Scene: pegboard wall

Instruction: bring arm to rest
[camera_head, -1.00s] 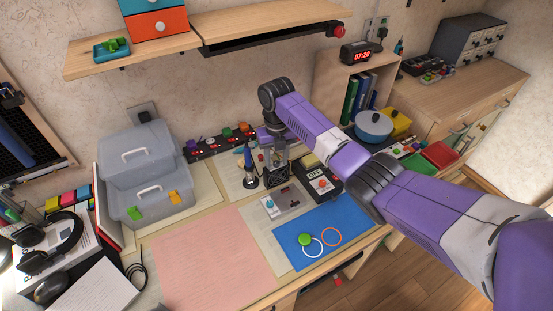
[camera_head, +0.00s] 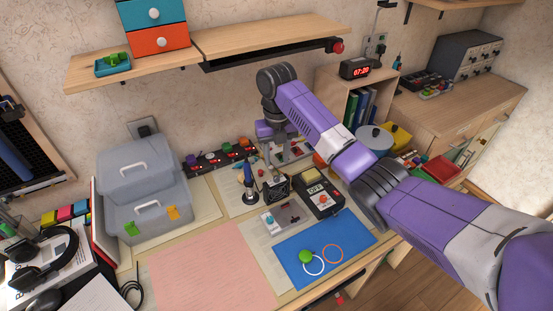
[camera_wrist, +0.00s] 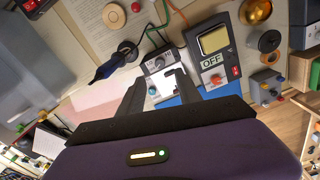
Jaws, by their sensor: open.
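My purple arm reaches in from the right in the head view. My gripper (camera_head: 280,158) hangs over the back of the desk, near the wall. In the wrist view both fingers (camera_wrist: 158,82) stand apart with nothing between them. Beyond them lie a grey switch box (camera_wrist: 163,68) and a dark meter marked OFF (camera_wrist: 214,48). In the head view the meter (camera_head: 319,198) and the switch box (camera_head: 283,218) lie in front of the gripper.
A small black frame (camera_head: 277,187) and a soldering iron in its stand (camera_head: 250,187) are close below the gripper. A wooden shelf (camera_head: 270,36) overhangs behind. A blue mat (camera_head: 345,238) holds rings. The pink sheet (camera_head: 205,272) is clear.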

